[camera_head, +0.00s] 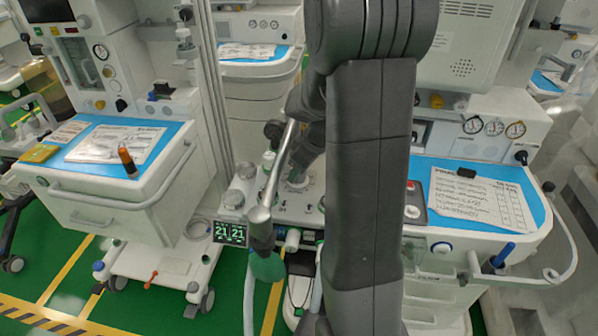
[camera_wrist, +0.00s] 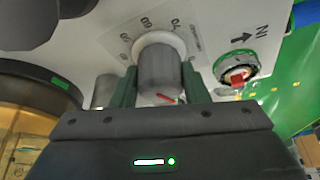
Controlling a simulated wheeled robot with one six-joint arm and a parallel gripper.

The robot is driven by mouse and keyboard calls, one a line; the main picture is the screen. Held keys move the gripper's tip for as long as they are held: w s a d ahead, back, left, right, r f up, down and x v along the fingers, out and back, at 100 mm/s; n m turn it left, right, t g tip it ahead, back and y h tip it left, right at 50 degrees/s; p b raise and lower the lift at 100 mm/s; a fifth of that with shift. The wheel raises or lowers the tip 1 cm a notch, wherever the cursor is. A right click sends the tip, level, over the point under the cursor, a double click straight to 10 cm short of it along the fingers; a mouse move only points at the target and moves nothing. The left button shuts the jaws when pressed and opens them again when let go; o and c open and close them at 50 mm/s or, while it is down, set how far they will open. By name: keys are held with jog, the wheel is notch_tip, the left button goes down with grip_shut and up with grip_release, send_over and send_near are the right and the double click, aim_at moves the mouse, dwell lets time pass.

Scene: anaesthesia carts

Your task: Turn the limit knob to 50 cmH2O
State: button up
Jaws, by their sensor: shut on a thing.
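The limit knob (camera_wrist: 158,70) is a grey cylinder on a pale collar, in the upper middle of the wrist view. A printed scale (camera_wrist: 146,24) arcs around its far side; its numbers look upside down and are hard to read. A short red mark (camera_wrist: 166,98) shows on the knob's near end. My gripper (camera_wrist: 160,90) has a green finger on each side of the knob and is shut on it. In the head view my dark arm hides the knob, and I cannot make out the fingers clearly.
A port with a red centre (camera_wrist: 238,76), marked IN with an arrow, lies right of the knob. In the head view, a silver tube (camera_head: 272,180) and green bag (camera_head: 267,266) hang left of my arm. A paper form (camera_head: 482,199) lies on the blue right worktop.

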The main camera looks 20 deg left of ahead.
jog(key=shift+m, duration=0.5)
jog(key=o, duration=1)
jog(key=v, duration=1.4)
jog(key=shift+s+a, duration=0.15)
jog(key=shift+s, duration=0.1)
